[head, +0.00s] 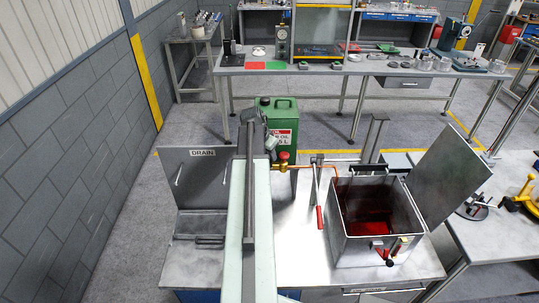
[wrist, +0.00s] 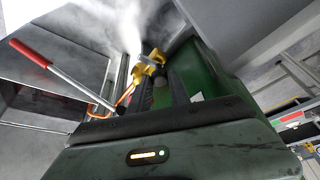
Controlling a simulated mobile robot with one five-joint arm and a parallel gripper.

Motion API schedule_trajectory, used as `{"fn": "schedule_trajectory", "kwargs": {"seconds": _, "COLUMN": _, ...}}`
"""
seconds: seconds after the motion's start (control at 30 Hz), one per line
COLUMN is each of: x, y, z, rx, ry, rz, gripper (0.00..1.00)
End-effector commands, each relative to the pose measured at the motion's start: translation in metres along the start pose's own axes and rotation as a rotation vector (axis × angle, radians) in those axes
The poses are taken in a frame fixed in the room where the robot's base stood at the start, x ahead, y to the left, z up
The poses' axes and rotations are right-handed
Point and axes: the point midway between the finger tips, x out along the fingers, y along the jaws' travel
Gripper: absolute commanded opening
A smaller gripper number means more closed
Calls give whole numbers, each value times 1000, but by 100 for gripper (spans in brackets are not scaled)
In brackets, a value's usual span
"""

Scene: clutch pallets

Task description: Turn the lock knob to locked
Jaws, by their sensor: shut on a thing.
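A brass valve fitting with a red top (head: 284,156) stands on the steel bench beside the green oil can, with a copper-coloured pipe running right from it. My gripper (head: 272,143) is at its left side. In the wrist view a yellow brass piece (wrist: 151,62) shows at the end of my gripper (wrist: 150,78), which is shut on it. I cannot tell for sure whether this piece is the lock knob, nor read its position. Part of the fitting is hidden by my gripper.
A steel tank (head: 342,224) with red contents and a raised lid (head: 438,180) stands on the right. A red-handled lever (head: 319,208) is close by. The green oil can (head: 283,124) stands behind. A DRAIN panel (head: 193,180) is on the left. White vapour (wrist: 125,22) shows in the wrist view.

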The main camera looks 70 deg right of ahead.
Motion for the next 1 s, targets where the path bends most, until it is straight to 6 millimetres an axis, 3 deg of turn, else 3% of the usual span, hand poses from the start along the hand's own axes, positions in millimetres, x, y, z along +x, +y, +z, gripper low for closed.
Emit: {"fn": "schedule_trajectory", "kwargs": {"seconds": 1.0, "x": 2, "y": 6, "z": -2, "rx": -836, "ry": -3, "rz": -349, "gripper": 0}}
